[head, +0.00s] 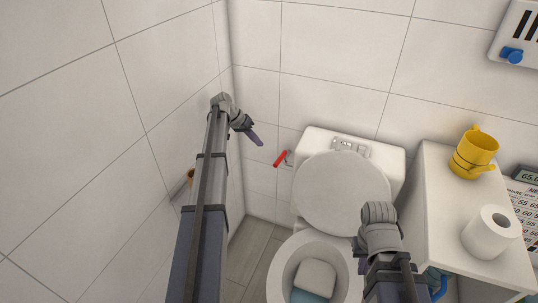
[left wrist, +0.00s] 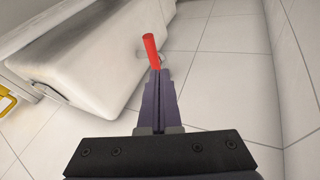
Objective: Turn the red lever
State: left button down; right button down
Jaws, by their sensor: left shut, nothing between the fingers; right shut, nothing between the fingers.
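The red lever (head: 281,158) sticks out from the tiled wall just left of the toilet tank in the head view. In the left wrist view the red lever (left wrist: 151,50) lies straight ahead of the fingertips, seen partly above them. My left gripper (head: 256,140) is shut and empty, up and to the left of the lever in the head view. It also shows in the left wrist view (left wrist: 159,76), its tips overlapping the lever's near end; I cannot tell whether they touch. My right arm (head: 380,230) is in front of the toilet; its fingers are hidden or too unclear to see.
The toilet (head: 340,192) has its lid raised against the tank (head: 385,158). A white cabinet (head: 432,190) to the right bears a yellow mug (head: 472,157) and a paper roll (head: 488,232). The left wall stands close beside my left arm.

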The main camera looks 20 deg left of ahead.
aim_at(280, 159)
pick_arm(q)
jog(key=shift+a+r+m, duration=0.1)
jog(key=shift+m, duration=0.4)
jog(key=b+x, duration=0.8)
jog(key=x, duration=0.2)
jog(key=shift+s+d, duration=0.25)
jog(key=shift+d, duration=0.75)
